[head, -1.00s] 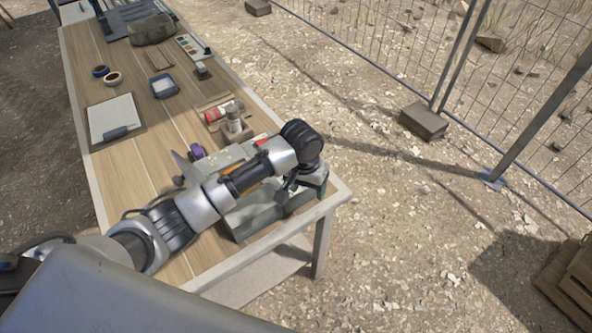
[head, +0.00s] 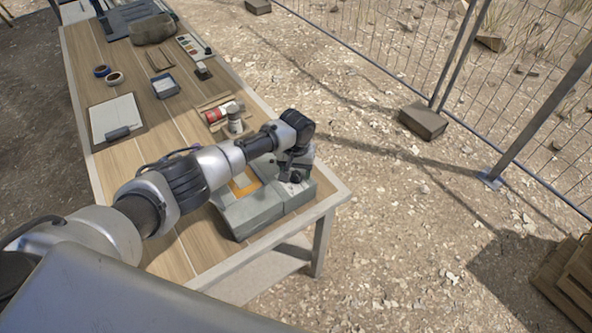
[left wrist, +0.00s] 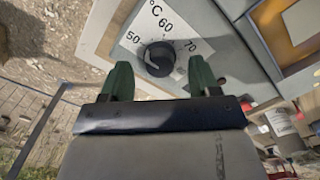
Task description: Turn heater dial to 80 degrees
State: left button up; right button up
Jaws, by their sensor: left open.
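The heater (head: 250,212) is a grey-green box on the near right end of the wooden table, with an orange-yellow window in its top. Its dial (left wrist: 159,58) is a round black knob on a white scale plate (left wrist: 185,30), where "°C", 50, 60 and 70 show in the left wrist view. I cannot read the dial's setting clearly. My left gripper (left wrist: 160,80) is open, with its green fingertips apart on either side of the dial's near side. In the head view my left gripper (head: 294,172) is over the heater's right part and hides the dial. My right gripper is not in view.
Beside the heater stand a small metal-topped item (head: 235,120) and a red can (head: 214,114). A clipboard (head: 112,118), tape rolls (head: 114,78) and other items lie farther back. A wire fence (head: 400,50) stands right of the table, across open ground.

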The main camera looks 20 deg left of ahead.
pick_arm(q)
jog(key=shift+f, duration=0.6)
jog(key=c, duration=0.9)
